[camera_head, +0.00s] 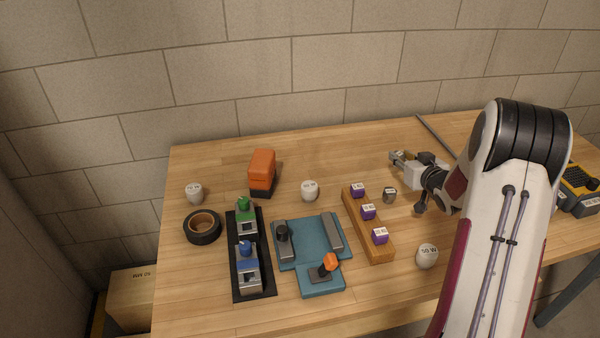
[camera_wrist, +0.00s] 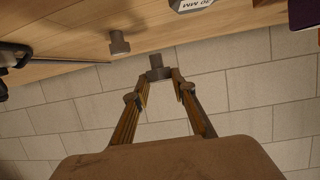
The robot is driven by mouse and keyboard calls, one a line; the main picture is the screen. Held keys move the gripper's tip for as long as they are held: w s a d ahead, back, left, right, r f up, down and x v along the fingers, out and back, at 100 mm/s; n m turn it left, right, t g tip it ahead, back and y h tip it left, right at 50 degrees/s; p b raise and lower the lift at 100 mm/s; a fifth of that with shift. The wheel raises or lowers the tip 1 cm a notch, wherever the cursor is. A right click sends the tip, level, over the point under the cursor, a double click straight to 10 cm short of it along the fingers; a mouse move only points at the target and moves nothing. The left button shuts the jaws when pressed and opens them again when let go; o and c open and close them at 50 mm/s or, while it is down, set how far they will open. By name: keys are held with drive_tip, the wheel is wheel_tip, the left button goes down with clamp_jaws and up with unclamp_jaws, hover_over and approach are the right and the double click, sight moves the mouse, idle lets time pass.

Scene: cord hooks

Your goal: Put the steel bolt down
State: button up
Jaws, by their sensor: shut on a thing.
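In the head view my gripper (camera_head: 399,157) is at the right of the bench, pointing left and toward the wall. In the wrist view my gripper (camera_wrist: 156,84) has its two fingers closed in on a grey steel bolt (camera_wrist: 157,70) with a wider head, held at the fingertips. The wrist picture is upside down, with the wall below and the bench above. A second similar grey piece (camera_wrist: 119,44) shows beyond the fingers against the wooden bench top (camera_wrist: 75,40).
A wooden strip (camera_head: 381,252) with purple-labelled blocks, a small grey nut-like piece (camera_head: 390,195) and a white weight (camera_head: 427,256) stand nearby. A blue fixture (camera_head: 310,236), black tray (camera_head: 265,281), tape roll (camera_head: 202,227) and orange-black block (camera_head: 261,173) lie left. The back middle is clear.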

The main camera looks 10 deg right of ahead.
drive_tip(key=w+a+r+n+g+y, duration=0.1)
drive_tip(key=w+a+r+n+y, duration=0.1)
drive_tip(key=w+a+n+y, duration=0.6)
drive_tip(key=w+a+r+n+g+y, duration=0.2)
drive_tip(key=a+n+g+y, duration=0.3)
drive_tip(key=a, duration=1.2)
drive_tip(key=shift+w+g, duration=0.7)
drive_tip(key=shift+g, duration=0.2)
drive_tip(key=shift+s+r, duration=0.1)
drive_tip(key=shift+r, duration=0.05)
drive_tip(key=shift+f, duration=3.2)
drive_tip(key=shift+f, duration=1.85)
